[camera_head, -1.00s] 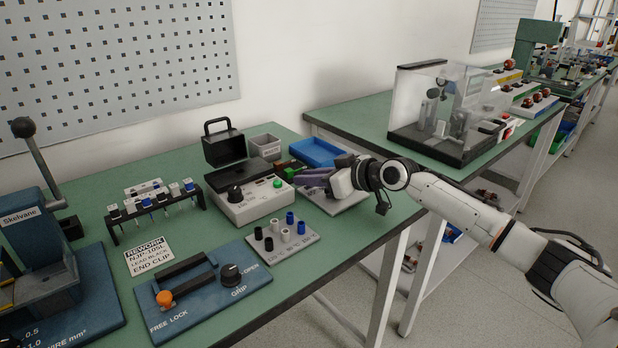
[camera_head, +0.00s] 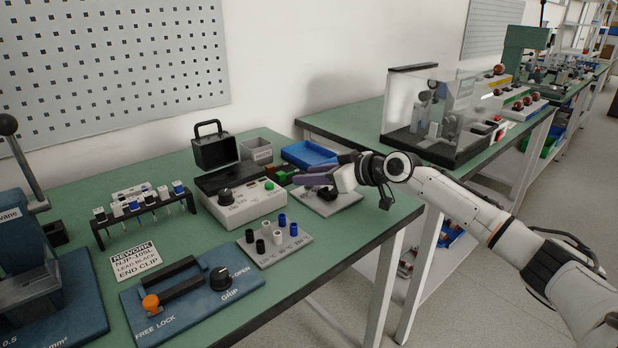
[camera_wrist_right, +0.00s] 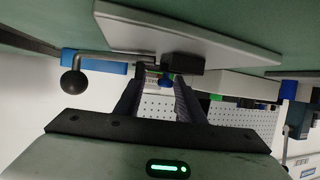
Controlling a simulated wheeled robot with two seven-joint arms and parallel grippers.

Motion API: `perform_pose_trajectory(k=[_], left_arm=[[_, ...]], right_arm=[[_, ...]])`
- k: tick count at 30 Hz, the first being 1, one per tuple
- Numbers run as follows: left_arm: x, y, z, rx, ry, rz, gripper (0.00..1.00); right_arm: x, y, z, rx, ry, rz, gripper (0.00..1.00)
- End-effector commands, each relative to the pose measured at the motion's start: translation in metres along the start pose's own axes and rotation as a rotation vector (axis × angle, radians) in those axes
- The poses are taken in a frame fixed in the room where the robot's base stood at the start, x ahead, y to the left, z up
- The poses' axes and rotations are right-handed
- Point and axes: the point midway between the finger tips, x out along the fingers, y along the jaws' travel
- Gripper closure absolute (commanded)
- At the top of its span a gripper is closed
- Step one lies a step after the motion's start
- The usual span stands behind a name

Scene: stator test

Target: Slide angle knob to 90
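A light grey plate (camera_head: 345,203) lies near the bench's right end, beneath my right gripper (camera_head: 296,179). In the right wrist view the plate (camera_wrist_right: 190,33) carries a dark block (camera_wrist_right: 184,64) and a bent metal rod ending in a black ball knob (camera_wrist_right: 73,82). I cannot tell which part is the angle knob, and no angle marks are readable. The right gripper's dark fingers (camera_wrist_right: 161,78) stand apart near the block, with nothing clearly between them. Contact with the block cannot be made out. My left gripper is not in view.
Left of the gripper stands a white box with a black knob and green button (camera_head: 243,204). A grey block with several coloured posts (camera_head: 275,243) is in front of it. A blue tray (camera_head: 309,154) lies behind. A blue grip fixture (camera_head: 195,298) is at the front.

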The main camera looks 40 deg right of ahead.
Motion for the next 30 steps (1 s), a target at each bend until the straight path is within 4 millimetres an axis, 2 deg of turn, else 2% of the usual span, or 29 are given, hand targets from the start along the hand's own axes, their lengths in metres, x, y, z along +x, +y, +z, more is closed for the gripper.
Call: perform_pose_trajectory(k=[11, 14, 21, 30], left_arm=[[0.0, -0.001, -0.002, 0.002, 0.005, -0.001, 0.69], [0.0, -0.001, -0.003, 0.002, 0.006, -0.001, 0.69], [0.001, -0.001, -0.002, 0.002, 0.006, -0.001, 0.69], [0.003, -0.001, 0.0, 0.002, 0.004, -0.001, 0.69]], right_arm=[[-0.004, -0.002, 0.001, -0.001, -0.001, -0.003, 0.64], [-0.015, -0.001, 0.002, -0.001, -0.003, -0.002, 0.64], [-0.055, -0.002, 0.002, -0.005, -0.006, -0.003, 0.64], [-0.087, -0.001, 0.003, 0.002, -0.004, -0.002, 0.64]])
